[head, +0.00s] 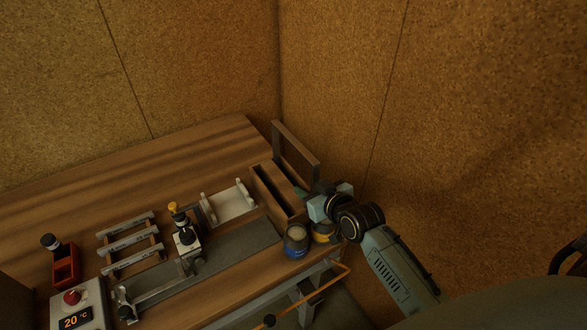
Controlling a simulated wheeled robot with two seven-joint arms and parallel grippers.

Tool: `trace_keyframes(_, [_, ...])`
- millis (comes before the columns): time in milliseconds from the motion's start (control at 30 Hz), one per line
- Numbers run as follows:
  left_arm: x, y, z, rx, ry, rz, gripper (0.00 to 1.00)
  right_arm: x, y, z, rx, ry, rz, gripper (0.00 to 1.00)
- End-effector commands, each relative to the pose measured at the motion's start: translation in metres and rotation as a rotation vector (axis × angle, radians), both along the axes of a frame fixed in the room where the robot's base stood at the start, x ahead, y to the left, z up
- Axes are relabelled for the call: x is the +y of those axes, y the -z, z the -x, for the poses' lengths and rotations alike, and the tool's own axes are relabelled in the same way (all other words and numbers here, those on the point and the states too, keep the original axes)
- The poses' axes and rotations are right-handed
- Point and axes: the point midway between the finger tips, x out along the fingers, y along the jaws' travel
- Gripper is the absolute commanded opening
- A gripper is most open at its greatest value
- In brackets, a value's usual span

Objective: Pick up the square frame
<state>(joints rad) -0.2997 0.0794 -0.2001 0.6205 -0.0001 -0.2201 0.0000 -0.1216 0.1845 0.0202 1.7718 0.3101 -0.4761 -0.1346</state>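A brown frame (296,143) stands upright at the back right end of the bench, behind a slotted wooden box (271,193). Its top bar and sides show, with the cork wall visible through its middle. Its lower part is hidden by the box and by my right gripper. My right gripper (318,202) is close to the frame's lower right side, coming in from the right. I cannot tell whether it touches the frame, and its fingers are too small and covered to read. My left gripper is not in view.
A blue-labelled jar (296,242) and a yellow-labelled jar (322,232) stand just below my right gripper. A white holder (228,203), a clamp device (186,238), metal racks (130,241), a red holder (65,264) and a temperature unit (80,307) lie further left. The bench's back left is clear.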

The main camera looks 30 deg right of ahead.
Motion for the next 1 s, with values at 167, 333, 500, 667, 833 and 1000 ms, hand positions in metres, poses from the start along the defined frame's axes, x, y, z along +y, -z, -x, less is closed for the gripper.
trace_keyframes(167, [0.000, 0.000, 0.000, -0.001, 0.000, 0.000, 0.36, 0.000, 0.000, 0.000, 0.000, 0.000, -0.001, 0.16])
trace_keyframes(333, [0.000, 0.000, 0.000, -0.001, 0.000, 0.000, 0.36, 0.000, 0.000, 0.000, 0.000, 0.000, -0.001, 0.00])
trace_keyframes(500, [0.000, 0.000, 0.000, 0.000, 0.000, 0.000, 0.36, 0.000, 0.000, 0.000, -0.001, 0.000, -0.001, 0.00])
trace_keyframes(667, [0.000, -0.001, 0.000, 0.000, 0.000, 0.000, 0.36, 0.000, -0.004, 0.000, -0.002, 0.000, 0.000, 0.00])
trace_keyframes(833, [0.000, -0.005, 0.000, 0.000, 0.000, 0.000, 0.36, 0.000, -0.029, 0.000, -0.005, 0.000, 0.000, 0.00])
trace_keyframes(1000, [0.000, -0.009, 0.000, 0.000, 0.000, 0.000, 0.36, 0.000, -0.065, 0.000, -0.005, 0.000, 0.001, 0.00])
